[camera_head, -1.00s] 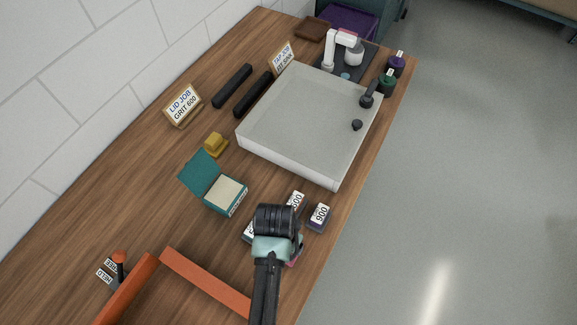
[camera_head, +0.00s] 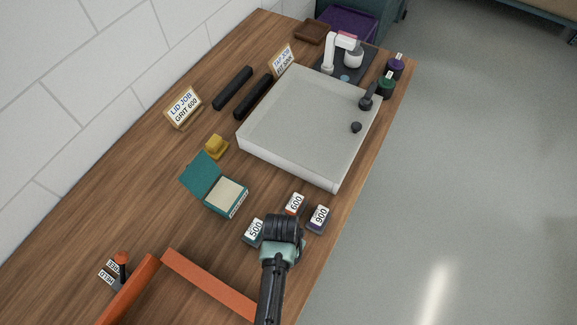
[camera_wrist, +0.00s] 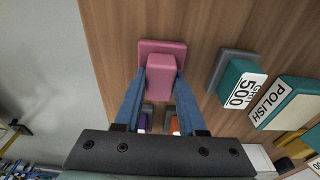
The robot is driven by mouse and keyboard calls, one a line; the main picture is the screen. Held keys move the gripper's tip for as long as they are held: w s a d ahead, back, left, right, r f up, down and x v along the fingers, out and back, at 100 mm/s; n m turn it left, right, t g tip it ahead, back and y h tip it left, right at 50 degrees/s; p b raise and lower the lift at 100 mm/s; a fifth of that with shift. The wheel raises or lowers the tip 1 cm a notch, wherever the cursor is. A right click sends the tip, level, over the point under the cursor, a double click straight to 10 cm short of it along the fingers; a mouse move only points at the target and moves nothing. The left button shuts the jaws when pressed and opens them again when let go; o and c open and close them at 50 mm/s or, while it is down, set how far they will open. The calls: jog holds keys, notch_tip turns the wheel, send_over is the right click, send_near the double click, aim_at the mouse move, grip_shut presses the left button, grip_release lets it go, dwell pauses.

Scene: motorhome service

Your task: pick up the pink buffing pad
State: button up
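The pink buffing pad (camera_wrist: 161,68) lies on the wooden bench in the wrist view, with a wide flat base and a raised block on top. My gripper (camera_wrist: 161,80) has its two blue fingers on either side of the raised block, very close to its sides. Whether the fingers press on it or leave a thin gap cannot be told. In the head view my gripper hand (camera_head: 283,230) is over the bench's right part near the front, and it hides the pad.
Blocks marked 500 (camera_head: 254,231), 600 (camera_head: 294,204) and 900 (camera_head: 318,218) lie close to my gripper. An open teal box (camera_head: 213,200) and a white tray (camera_head: 287,165) are farther back. An orange frame (camera_head: 205,284) stands at the front left. The bench's right edge is near.

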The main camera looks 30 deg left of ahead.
grip_shut()
jog(key=shift+r, duration=0.1)
notch_tip(320, 180, up, 10)
jog(key=shift+f+b, duration=0.1)
jog(key=shift+b, duration=0.45)
jog(key=shift+o, duration=0.6)
grip_release()
grip_shut()
